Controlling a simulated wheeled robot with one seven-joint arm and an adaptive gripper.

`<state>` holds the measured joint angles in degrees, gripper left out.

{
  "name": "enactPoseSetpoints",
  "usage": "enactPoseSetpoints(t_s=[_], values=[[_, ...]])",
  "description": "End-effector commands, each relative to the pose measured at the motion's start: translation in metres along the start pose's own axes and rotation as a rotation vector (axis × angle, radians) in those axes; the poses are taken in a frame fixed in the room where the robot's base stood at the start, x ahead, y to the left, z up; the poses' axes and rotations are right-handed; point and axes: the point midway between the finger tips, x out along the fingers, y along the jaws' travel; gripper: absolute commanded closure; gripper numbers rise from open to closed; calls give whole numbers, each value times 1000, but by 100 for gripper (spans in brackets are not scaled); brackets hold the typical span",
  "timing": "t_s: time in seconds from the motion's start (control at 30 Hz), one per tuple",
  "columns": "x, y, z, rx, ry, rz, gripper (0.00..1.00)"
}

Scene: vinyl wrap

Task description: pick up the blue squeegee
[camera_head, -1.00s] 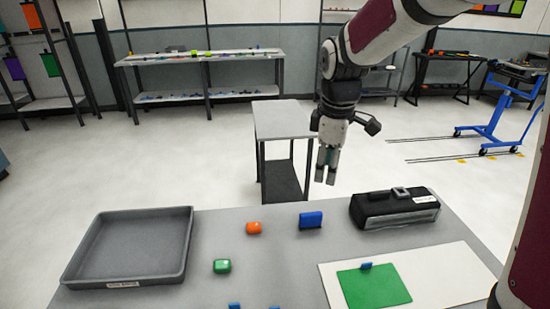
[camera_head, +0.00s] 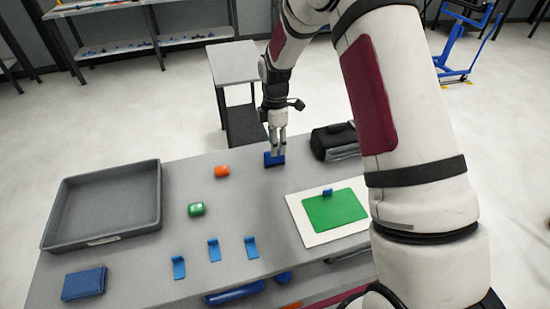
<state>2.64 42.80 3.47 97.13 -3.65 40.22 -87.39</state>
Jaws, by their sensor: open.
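A small upright dark blue block, which looks like the blue squeegee (camera_head: 268,162), stands near the far edge of the grey table. My gripper (camera_head: 277,152) points straight down at it, its fingertips at the top of the block. The jaws are open, and the fingers hide part of the block. I cannot tell whether the fingers touch it.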

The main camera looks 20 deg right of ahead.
Motion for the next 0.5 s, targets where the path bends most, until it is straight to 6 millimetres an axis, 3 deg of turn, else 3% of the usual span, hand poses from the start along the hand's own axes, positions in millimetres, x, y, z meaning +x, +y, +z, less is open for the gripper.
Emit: enactPoseSetpoints(t_s=[0.27, 0.5], values=[[19, -3, -1, 2, 0, -3, 58], [50, -5, -3, 1, 0, -2, 58]])
